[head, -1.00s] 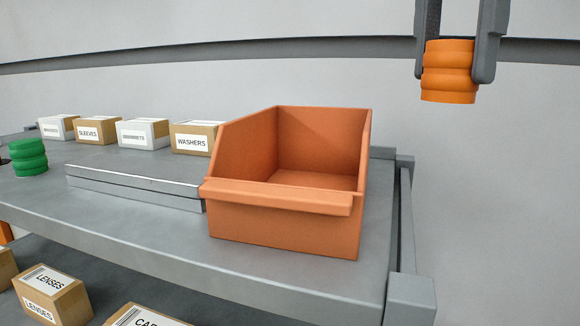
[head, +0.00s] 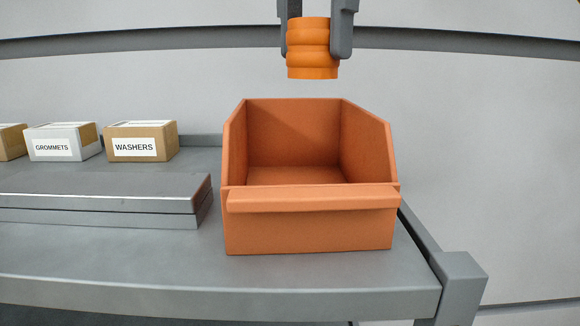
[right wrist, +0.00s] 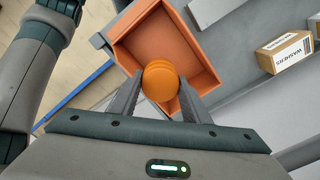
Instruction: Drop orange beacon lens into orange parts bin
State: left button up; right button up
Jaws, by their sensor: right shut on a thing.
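The orange beacon lens (head: 312,50) is a ribbed orange cylinder. My right gripper (head: 316,42) is shut on it and holds it upright, above the orange parts bin (head: 312,220) in the head view. The bin stands on the grey table, open at the top, with a low front lip; the visible part of its inside is empty. In the right wrist view the lens (right wrist: 160,82) sits between the two fingers (right wrist: 160,95), in front of the bin's opening (right wrist: 150,38). My left gripper is not in view.
A box labelled washers (head: 141,141) and one labelled grommets (head: 62,142) stand left of the bin. A low metal rail (head: 110,204) lies on the table beside the bin. The table's corner post (head: 460,275) is at the right.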

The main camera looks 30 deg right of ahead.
aim_at(320, 70)
jog(key=shift+s+d, duration=0.2)
jog(key=shift+d, duration=0.15)
jog(key=shift+w+a+f, duration=0.1)
jog(key=shift+a+f, duration=0.15)
jog(key=shift+f, duration=0.45)
jog(key=shift+d+f, duration=0.2)
jog(key=shift+f, duration=1.35)
jog(key=shift+a+f, duration=0.1)
jog(key=shift+f, duration=0.65)
jog(key=o, duration=1.2)
jog(key=shift+o, duration=0.2)
jog(key=shift+r, duration=0.15)
jog(key=shift+r, duration=3.6)
